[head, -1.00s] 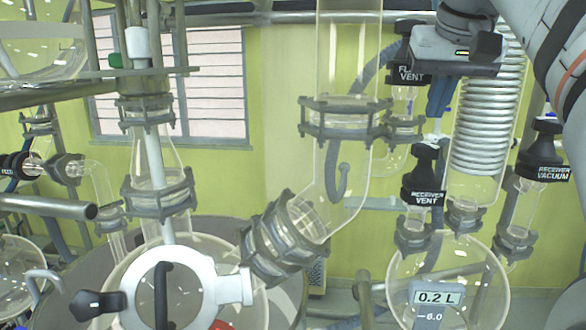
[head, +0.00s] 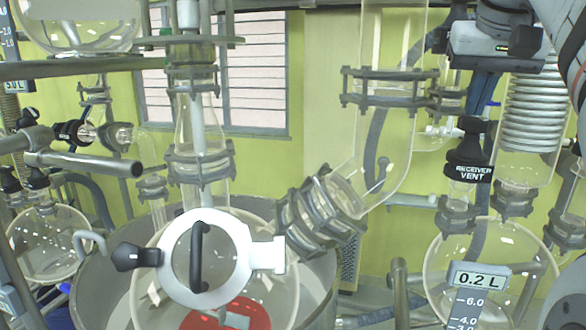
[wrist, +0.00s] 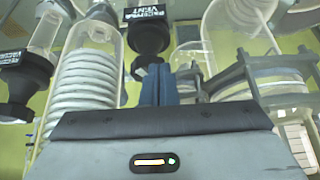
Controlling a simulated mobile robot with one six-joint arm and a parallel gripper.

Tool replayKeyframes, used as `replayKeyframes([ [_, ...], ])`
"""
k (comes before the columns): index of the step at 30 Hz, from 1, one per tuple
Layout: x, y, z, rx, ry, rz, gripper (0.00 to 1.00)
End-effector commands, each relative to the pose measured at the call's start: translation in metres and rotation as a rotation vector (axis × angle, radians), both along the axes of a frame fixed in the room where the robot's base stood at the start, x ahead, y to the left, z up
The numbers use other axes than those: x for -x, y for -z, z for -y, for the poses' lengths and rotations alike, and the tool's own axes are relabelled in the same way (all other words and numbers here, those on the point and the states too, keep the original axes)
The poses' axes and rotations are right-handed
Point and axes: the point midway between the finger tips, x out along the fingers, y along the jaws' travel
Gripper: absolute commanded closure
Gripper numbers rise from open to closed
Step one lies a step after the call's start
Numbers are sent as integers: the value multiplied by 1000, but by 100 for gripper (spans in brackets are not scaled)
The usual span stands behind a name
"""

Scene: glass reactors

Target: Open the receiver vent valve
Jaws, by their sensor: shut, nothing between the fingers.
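The receiver vent valve (head: 468,170) is a black valve with a white-lettered label and a black handle. It stands on a glass neck above the round receiver flask (head: 440,262), right of centre in the head view. In the wrist view its black body (wrist: 148,38) shows at top centre, its label upside down. My gripper (head: 483,103) points down close to the valve's handle; its blue fingers (wrist: 160,80) are shut and empty. In the wrist view the fingertips overlap the valve's lower end; I cannot tell whether they touch. I cannot tell whether the valve is open.
A coiled glass condenser (head: 535,115) stands just right of the valve. A wide glass tube with a clamped flange (head: 390,88) stands to the left. The receiver vacuum valve (wrist: 25,75) is at left in the wrist view. A reactor vessel (head: 215,275) with a round white lid stands lower left.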

Motion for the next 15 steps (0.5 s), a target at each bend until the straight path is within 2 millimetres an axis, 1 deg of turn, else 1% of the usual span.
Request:
replayKeyframes([
  [1, 0, 12, 0, 0, 0, 0, 100],
  [4, 1, 19, 0, 0, 1, 0, 100],
  [7, 1, 21, 0, 0, 1, 1, 100],
  [15, 0, 20, 1, 0, 1, 0, 100],
])
